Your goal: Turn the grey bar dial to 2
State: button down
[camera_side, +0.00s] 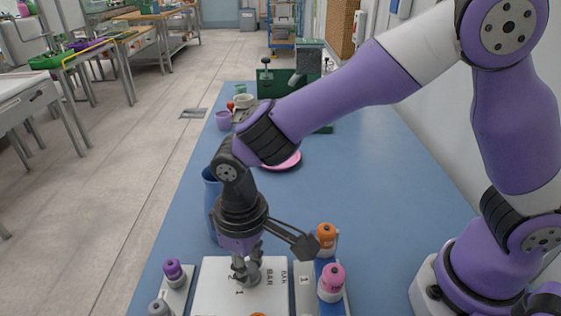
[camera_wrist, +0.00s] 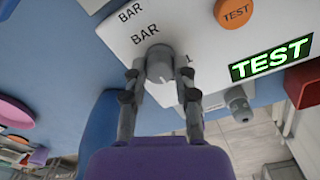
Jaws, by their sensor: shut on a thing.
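The grey bar dial (camera_wrist: 160,64) sits on a white panel (camera_wrist: 110,32) marked BAR in two places, with a figure 1 beside the dial. My gripper (camera_wrist: 159,75) is shut on the dial, one finger on each side. A thin pale line shows on the dial's near face in the wrist view, but I cannot tell surely which mark it points to. No figure 2 is readable. In the side view my gripper (camera_side: 246,274) reaches straight down to the panel (camera_side: 213,285) and partly covers the dial.
An orange TEST button (camera_wrist: 235,12) and a lit green TEST sign (camera_wrist: 272,59) are on the panel. Purple-topped (camera_side: 173,270), orange (camera_side: 326,236) and pink (camera_side: 332,278) pieces flank it. A blue jug (camera_side: 212,195) stands close behind my gripper. The right of the blue table is clear.

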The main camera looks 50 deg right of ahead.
dwell(0.3)
jog(key=c, duration=0.6)
grip_release()
jog(key=shift+c, duration=0.2)
notch_tip(320, 180, up, 12)
jog(key=shift+a, duration=0.15)
